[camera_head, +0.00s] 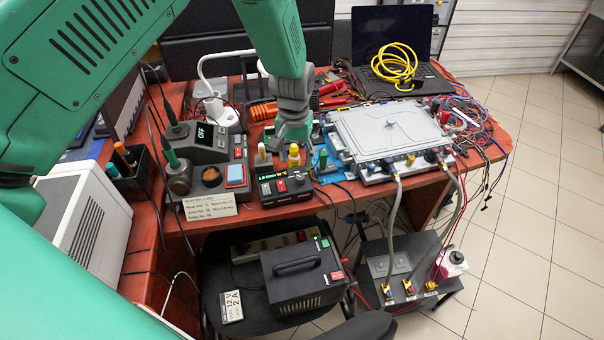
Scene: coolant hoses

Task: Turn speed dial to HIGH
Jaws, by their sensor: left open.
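My left gripper (292,138) comes down from the green arm at the top and points downward. It is open and sits over the back of a small black bench unit (271,187). I cannot read which knob, if any, is the speed dial. Two grey hoses run from the flat silver cold plate (385,128) down to a dark box (378,268) with brass-coloured fittings on its top. My right gripper is not in view.
A soldering station (208,140) reading OFF stands left of the bench unit. A laptop (391,28) with a coiled yellow cable (394,66) is at the back. A black handled power box (303,273) sits on the chair. Loose wires crowd the table's right end.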

